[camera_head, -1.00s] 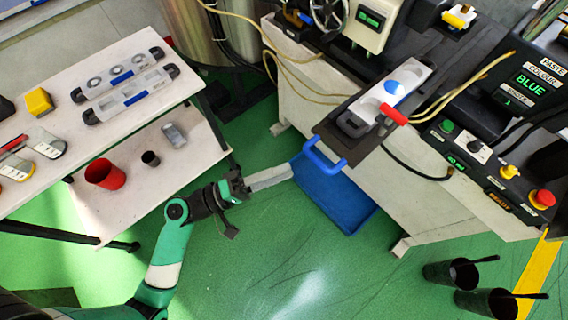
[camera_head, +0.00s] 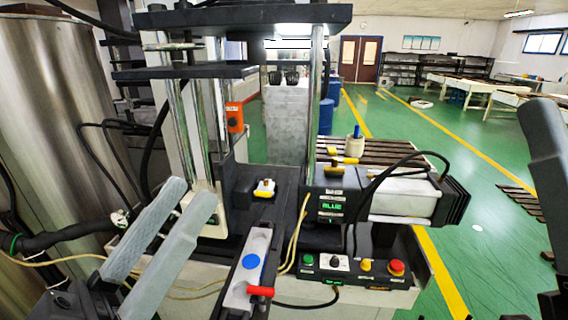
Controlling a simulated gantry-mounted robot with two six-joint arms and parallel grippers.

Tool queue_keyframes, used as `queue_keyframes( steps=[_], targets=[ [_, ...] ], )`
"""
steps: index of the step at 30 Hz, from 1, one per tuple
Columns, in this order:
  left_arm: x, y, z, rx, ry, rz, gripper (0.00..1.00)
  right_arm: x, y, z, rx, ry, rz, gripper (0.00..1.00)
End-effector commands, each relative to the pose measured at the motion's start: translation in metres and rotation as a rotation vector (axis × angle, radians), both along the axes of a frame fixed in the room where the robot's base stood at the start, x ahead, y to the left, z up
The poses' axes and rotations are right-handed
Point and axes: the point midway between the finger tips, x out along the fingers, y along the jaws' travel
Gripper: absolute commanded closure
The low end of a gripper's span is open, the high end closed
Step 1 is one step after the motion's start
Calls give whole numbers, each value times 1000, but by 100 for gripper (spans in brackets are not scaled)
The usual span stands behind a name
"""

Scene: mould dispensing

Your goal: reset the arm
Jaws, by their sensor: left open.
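My left gripper (camera_head: 188,198) is raised at the lower left, close to the camera. Its two long grey fingers point up and right, apart from each other, with nothing between them. A pale mould (camera_head: 260,240) with a blue round fill (camera_head: 251,261) lies on the dark slide of the dispensing machine, right of the fingers. A red handle (camera_head: 260,291) is at its near end.
The control box (camera_head: 350,266) with coloured buttons stands right of the mould. A steel drum (camera_head: 45,110) stands at the far left, with cables near the left gripper. Green floor is open at the right.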

Motion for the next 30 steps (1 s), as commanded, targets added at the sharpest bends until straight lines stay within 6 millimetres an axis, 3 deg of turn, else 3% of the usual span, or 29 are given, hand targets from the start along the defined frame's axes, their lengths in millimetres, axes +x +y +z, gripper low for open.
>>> queue_keyframes(
  steps=[1, 3, 7, 8, 9, 17, 27, 30],
  targets=[
    [-11, 9, 35, 10, -92, 96, 50, 0, 0, 5, 0, 0, 0, 50],
    [-24, 31, 67, 17, -195, 265, 50, 0, 0, 5, 0, 0, 0, 50],
    [-35, 84, 83, 36, -273, 605, 50, 0, 0, 3, 0, 0, 0, 50],
    [-35, 91, 92, 57, -279, 662, 50, 0, 0, 12, 0, 2, 0, 50],
    [-34, 89, 122, 55, -277, 647, 50, 1, 0, 42, 0, 4, 0, 50],
    [-33, 88, 226, 54, -272, 641, 50, 0, 0, 148, 0, 0, 0, 50],
    [-32, 88, 395, 55, -270, 640, 50, 0, 0, 318, 0, 0, 0, 50],
    [-32, 88, 433, 55, -270, 640, 50, 0, 0, 356, 0, 0, 0, 50]
  ],
)
